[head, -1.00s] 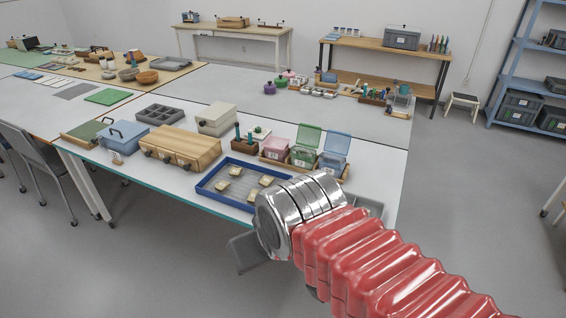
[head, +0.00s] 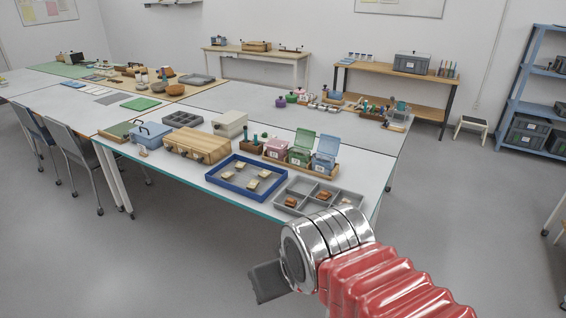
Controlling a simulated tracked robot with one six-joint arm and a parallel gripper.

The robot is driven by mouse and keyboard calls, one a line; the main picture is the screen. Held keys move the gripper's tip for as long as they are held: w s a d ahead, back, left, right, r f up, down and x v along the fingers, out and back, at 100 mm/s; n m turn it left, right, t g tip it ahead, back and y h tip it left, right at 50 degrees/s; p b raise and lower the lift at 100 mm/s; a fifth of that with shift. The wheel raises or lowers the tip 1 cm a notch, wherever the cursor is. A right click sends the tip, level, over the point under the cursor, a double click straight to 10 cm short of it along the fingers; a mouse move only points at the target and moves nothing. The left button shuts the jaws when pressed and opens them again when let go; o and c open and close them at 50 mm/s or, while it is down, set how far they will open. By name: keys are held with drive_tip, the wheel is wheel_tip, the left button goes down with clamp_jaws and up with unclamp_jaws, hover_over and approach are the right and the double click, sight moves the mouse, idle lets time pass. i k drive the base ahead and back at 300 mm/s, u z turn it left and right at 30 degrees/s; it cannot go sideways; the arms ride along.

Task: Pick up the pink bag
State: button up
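A small pink item (head: 300,91), which looks like the pink bag, stands on the far grey table. It is next to a small green one (head: 291,97) and a purple one (head: 281,102), and is too small to make out in detail. My gripper (head: 266,284) shows as a dark grey piece beyond the silver wrist, in front of the near table's edge and far from the pink item. Its fingers cannot be made out.
The near white table (head: 185,182) holds a blue tray (head: 222,184) with sherds, a grey divided tray (head: 283,204), a wooden case (head: 205,144) and pink (head: 276,148), green and blue bins. Chairs (head: 75,145) stand at left.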

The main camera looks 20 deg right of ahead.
sight(271, 153)
drive_tip(key=u, duration=0.35)
drive_tip(key=i, duration=0.65)
drive_tip(key=u, duration=0.55)
drive_tip(key=i, duration=1.5)
drive_tip(key=z, duration=0.4)
drive_tip(key=i, duration=0.7)
drive_tip(key=z, duration=0.85)
drive_tip(key=i, duration=0.8)
drive_tip(key=z, duration=0.45)
